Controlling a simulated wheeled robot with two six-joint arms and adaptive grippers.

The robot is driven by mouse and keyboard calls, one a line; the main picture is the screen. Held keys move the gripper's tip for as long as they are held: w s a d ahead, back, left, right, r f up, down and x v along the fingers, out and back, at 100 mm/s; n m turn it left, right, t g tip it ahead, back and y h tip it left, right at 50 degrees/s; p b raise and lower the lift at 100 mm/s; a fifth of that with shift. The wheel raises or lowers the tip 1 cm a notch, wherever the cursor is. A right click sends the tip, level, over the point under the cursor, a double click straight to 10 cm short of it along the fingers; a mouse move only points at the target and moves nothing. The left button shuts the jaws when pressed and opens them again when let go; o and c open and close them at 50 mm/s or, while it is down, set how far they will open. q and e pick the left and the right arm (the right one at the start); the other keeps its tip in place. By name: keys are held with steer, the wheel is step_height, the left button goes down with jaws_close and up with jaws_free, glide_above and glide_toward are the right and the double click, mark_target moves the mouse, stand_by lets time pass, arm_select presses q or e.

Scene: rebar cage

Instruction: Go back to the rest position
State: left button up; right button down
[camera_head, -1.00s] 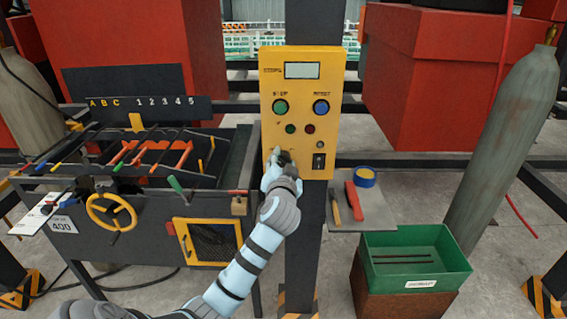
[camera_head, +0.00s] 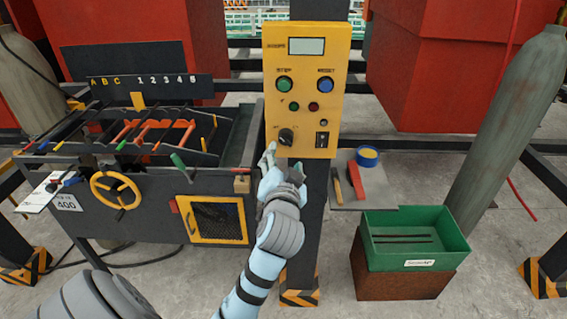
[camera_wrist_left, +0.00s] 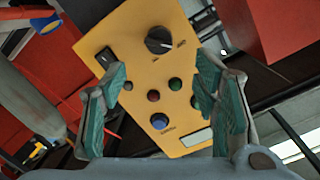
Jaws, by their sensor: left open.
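My left gripper (camera_head: 284,162) is open and empty just below and in front of the yellow control panel (camera_head: 335,60). The panel carries a black rotary knob (camera_head: 286,136), a green button (camera_head: 284,84), a blue button (camera_head: 325,85) and a black switch (camera_head: 322,139). In the left wrist view, the two teal-padded fingers of the gripper (camera_wrist_left: 163,80) are spread wide, with the panel (camera_wrist_left: 140,40) between and beyond them. The knob (camera_wrist_left: 158,40) sits there clear of both fingers. My right gripper is not in view.
A dark workbench with a yellow handwheel (camera_head: 117,190) and several rods stands left. A dark post (camera_head: 306,220) carries the panel. Right are a small shelf (camera_head: 375,190) with tools, a green bin (camera_head: 415,240) and a grey gas cylinder (camera_head: 510,140).

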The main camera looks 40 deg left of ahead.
arm_select(q)
steer(key=shift+s+d, duration=0.4)
steer(key=shift+s, duration=0.1)
steer(key=shift+a, duration=0.15)
